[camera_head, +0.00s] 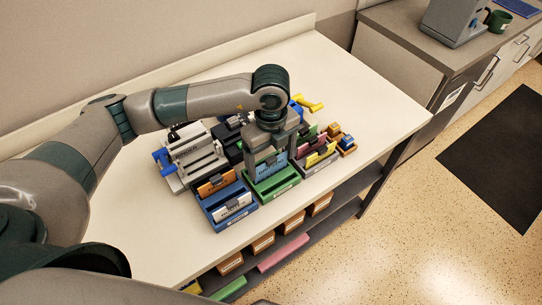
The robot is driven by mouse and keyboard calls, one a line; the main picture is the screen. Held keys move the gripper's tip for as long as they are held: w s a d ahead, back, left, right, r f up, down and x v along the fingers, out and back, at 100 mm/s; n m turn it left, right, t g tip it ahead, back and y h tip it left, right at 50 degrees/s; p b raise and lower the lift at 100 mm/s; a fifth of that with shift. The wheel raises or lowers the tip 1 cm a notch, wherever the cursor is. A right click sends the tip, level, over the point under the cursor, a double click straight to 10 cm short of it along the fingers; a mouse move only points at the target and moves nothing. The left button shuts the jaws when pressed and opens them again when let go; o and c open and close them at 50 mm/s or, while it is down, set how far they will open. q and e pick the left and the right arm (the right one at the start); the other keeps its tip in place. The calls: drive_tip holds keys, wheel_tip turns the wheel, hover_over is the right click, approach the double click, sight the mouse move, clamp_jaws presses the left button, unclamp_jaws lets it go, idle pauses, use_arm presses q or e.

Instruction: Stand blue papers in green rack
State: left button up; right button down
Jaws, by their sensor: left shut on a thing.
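My left gripper (269,160) reaches in from the left and points down over the green rack (276,190). It is shut on a blue paper (271,169), which is upright between the fingers. The blue paper's lower edge is in or just above the green rack; I cannot tell whether it touches the bottom. The gripper hides the rear of the green rack. My right gripper is not in view.
To the left is a blue rack (229,222) with orange (212,185) and white (233,208) papers. To the right is a grey rack (318,169) with pink and yellow papers. A grey machine (193,157) stands behind the blue rack. The table's left front is clear.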

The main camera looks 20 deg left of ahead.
use_arm(q)
drive_tip(key=shift+f+b, duration=0.55)
drive_tip(key=shift+f, duration=0.15)
drive_tip(key=o, duration=1.1)
drive_tip(key=shift+r, duration=0.15)
drive_tip(key=shift+r+p, duration=1.4)
drive_tip(key=shift+r, duration=0.75)
drive_tip(key=shift+r+p, duration=1.1)
drive_tip(key=shift+r, duration=1.15)
